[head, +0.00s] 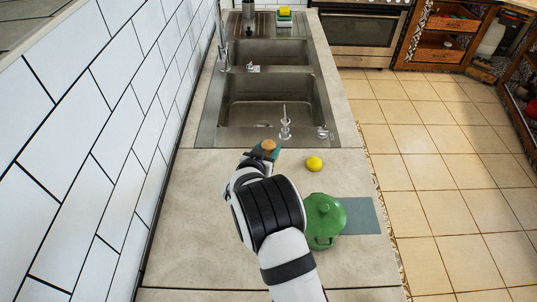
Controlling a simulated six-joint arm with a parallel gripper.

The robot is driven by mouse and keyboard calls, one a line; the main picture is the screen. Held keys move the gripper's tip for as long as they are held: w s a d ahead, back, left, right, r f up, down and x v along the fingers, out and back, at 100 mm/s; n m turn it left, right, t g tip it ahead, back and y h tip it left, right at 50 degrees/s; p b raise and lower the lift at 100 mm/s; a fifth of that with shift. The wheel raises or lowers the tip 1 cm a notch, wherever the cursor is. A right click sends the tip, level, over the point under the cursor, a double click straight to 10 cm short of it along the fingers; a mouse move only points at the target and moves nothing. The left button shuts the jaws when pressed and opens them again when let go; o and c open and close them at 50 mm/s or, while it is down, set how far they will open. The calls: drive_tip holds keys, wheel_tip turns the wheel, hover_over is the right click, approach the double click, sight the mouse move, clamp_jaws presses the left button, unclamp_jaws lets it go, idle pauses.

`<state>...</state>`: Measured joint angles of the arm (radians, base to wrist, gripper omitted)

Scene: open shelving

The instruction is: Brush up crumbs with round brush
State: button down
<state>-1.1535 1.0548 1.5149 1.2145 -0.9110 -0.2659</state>
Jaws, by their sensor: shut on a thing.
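My gripper (262,155) is over the counter just in front of the near sink, its fingers small and partly hidden by my own arm. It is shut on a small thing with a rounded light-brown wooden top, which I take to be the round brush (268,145). Something dark green shows beside the wooden top; I cannot tell if it is part of the brush. Bristles are not visible, and I cannot tell whether the brush touches the counter. No crumbs can be made out on the counter (200,220); my arm hides part of it.
A yellow ball-like thing (314,163) lies right of my gripper. A green lidded pot (324,218) stands right of my arm, by a grey-blue mat (362,216). A double sink (268,98) lies ahead. A tiled wall (110,110) bounds the left. The counter's left part is clear.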

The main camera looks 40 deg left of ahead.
sight(269, 144)
drive_tip(key=shift+r, duration=1.55)
drive_tip(key=shift+r, duration=0.1)
drive_tip(key=w+d+r+m+t+h, duration=0.1)
drive_tip(key=w+d+r+h, duration=0.1)
drive_tip(key=w+d+r, duration=0.35)
drive_tip(key=w+d+r+m+h, duration=0.1)
drive_tip(key=w+d+r+m, duration=0.1)
drive_tip(key=d+r, duration=0.6)
drive_tip(key=w+d+r+m+t+h, duration=0.15)
drive_tip(key=w+d+r, duration=0.25)
drive_tip(key=d, duration=0.5)
drive_tip(key=s+d+r+m+h, duration=0.1)
drive_tip(key=s+d+r, duration=0.2)
drive_tip(key=d, duration=0.6)
drive_tip(key=s+d+r+m+g+h, duration=0.1)
drive_tip(key=d+r, duration=0.4)
drive_tip(key=d, duration=0.5)
drive_tip(key=s+d+r+m+h, duration=0.2)
drive_tip(key=s+d+r+h, duration=0.1)
drive_tip(key=d, duration=0.6)
drive_tip(key=shift+s+d+r+g, duration=0.2)
drive_tip(key=shift+s+r+g, duration=0.25)
drive_tip(key=shift+s, duration=0.35)
drive_tip(key=shift+h, duration=0.25)
